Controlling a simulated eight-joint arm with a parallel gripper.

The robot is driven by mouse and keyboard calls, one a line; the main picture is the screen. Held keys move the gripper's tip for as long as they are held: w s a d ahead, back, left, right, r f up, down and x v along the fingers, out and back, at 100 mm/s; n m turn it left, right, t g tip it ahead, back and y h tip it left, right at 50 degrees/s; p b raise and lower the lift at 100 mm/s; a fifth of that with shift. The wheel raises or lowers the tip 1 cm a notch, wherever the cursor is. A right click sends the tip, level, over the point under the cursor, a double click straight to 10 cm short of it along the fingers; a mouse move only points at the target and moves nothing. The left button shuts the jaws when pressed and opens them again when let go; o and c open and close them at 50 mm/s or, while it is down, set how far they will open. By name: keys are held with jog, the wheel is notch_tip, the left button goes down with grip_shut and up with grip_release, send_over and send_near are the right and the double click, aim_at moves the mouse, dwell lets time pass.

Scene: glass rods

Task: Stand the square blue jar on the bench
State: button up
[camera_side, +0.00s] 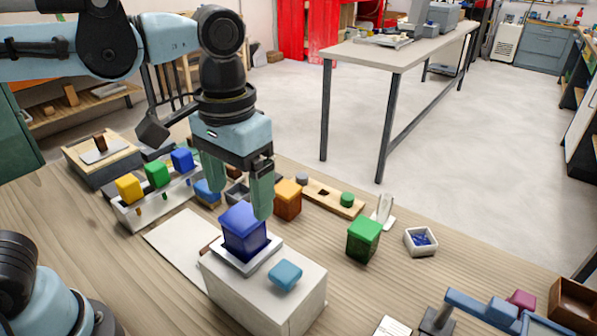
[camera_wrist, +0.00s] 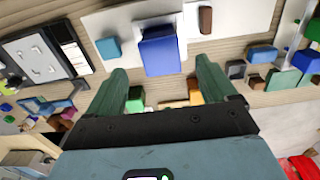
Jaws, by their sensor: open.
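The square blue jar (camera_side: 244,234) stands upright on a thin white plate on top of a white block (camera_side: 285,310). In the wrist view the jar (camera_wrist: 160,52) appears between and just beyond my fingertips. My gripper (camera_side: 239,206) points down at the jar, with its green fingers apart and nothing gripped. Its fingers also show in the wrist view (camera_wrist: 160,66). Whether a finger touches the jar I cannot tell. The wooden bench (camera_side: 85,218) spreads around the block.
A light blue block (camera_side: 285,275) lies beside the jar on the white block. An orange jar (camera_side: 287,200) and a green jar (camera_side: 364,240) stand behind and right. A rack (camera_side: 150,210) holds yellow, green and blue jars at left.

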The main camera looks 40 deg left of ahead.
aim_at(242, 215)
jog(key=shift+f, duration=3.65)
jog(key=c, duration=1.3)
jog(key=shift+r, duration=0.1)
jog(key=shift+c, duration=0.2)
